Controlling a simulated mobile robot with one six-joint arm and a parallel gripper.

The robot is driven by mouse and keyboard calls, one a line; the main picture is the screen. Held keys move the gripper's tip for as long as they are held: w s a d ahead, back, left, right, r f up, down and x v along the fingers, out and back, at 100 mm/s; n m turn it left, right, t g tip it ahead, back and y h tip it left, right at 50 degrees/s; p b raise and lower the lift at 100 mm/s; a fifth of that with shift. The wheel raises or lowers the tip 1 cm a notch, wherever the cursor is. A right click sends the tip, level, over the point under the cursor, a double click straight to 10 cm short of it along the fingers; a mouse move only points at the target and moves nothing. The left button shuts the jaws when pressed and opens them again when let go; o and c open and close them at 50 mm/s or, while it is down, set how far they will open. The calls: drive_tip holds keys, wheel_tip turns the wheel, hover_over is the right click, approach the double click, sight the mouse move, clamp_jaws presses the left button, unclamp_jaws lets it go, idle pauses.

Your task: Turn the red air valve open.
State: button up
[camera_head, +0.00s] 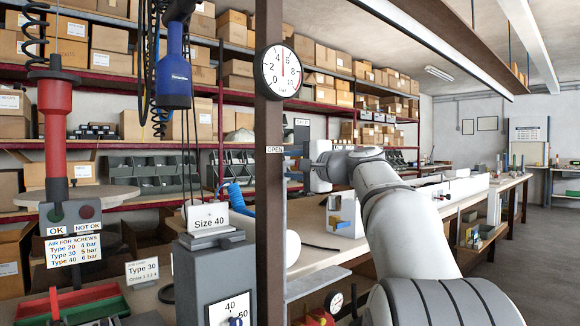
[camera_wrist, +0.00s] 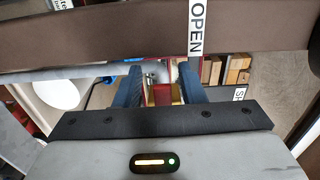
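My gripper (camera_wrist: 161,80) is open, with its two dark blue fingers spread apart in the wrist view. A red part with brass-coloured metal beside it, which looks like the red air valve (camera_wrist: 161,94), shows between the fingers. I cannot tell whether either finger touches it. The OPEN label (camera_wrist: 196,27) sits on the brown post, which crosses the top of that view. In the head view my gripper (camera_head: 296,160) is beside the post, right of the OPEN label (camera_head: 274,149). The valve cannot be made out there.
The brown post (camera_head: 269,220) stands close to my gripper and carries a round pressure gauge (camera_head: 282,71) above. A Size 40 stand (camera_head: 213,262) is left of the post. A workbench (camera_head: 478,191) runs along the right. Open floor (camera_head: 540,240) lies further right.

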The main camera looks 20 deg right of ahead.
drive_tip(key=v, duration=0.7)
drive_tip(key=shift+s+d, duration=0.2)
drive_tip(key=shift+s, duration=0.15)
